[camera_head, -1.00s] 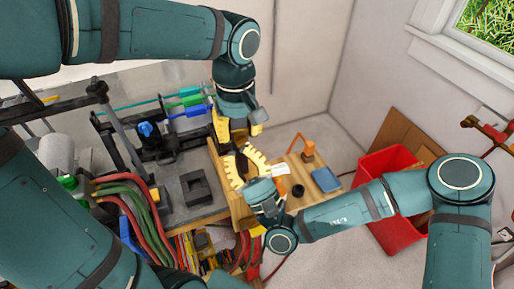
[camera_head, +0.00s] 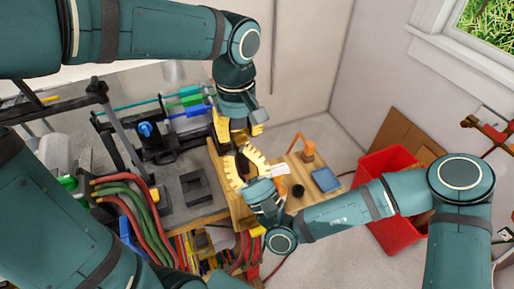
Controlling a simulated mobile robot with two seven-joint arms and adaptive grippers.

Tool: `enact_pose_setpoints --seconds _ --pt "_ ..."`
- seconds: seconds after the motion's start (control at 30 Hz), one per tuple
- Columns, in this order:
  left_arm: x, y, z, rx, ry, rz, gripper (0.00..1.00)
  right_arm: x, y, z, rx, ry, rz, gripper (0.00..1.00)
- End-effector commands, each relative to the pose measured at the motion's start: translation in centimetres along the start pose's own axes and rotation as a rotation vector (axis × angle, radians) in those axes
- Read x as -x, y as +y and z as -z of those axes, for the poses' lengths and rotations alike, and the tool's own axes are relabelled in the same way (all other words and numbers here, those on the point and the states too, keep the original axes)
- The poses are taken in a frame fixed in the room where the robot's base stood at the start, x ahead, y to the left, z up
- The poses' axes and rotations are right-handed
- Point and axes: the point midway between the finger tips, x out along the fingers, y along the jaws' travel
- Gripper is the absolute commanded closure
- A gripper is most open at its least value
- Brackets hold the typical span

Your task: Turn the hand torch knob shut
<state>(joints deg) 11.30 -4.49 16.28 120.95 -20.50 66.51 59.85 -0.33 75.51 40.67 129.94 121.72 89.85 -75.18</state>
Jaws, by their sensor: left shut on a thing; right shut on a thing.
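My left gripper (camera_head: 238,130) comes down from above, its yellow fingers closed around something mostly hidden. My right gripper (camera_head: 243,168) reaches up and left from below, its yellow toothed fingers on either side of a dark part. The two grippers meet tip to tip over the wooden board. The hand torch (camera_head: 241,152) appears only as a small dark piece between them. Its knob is hidden by the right fingers, so I cannot see how far it is turned.
A wooden board (camera_head: 222,160) lies below the grippers, with a blue tray (camera_head: 326,180), an orange stand (camera_head: 307,152) and a black round piece (camera_head: 298,191). A red bin (camera_head: 395,235) stands right. Clamps, coloured hoses (camera_head: 140,205) and a black block (camera_head: 194,187) crowd the left.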

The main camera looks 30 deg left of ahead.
Motion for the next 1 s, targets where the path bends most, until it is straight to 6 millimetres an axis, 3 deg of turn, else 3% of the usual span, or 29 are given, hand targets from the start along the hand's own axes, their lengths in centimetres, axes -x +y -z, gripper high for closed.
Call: enact_pose_setpoints --seconds 0.27,0.7,0.9,1.0 --pt "-0.1 0.1 -0.2 -0.002 -0.004 -0.002 1.0 0.4 0.1 -0.2 -0.002 -0.007 -0.003 1.0" --pt "-0.1 0.0 -0.1 0.0 -0.004 0.001 1.0 8.6 0.0 0.0 -0.003 0.002 0.0 1.0" --pt "-0.1 0.0 -0.1 0.0 -0.004 0.002 1.0 11.2 0.0 0.1 -0.001 0.002 0.0 1.0" --pt "-0.1 0.0 -0.1 0.0 -0.004 0.002 1.0 11.8 0.0 0.0 0.0 -0.002 -0.002 0.63"
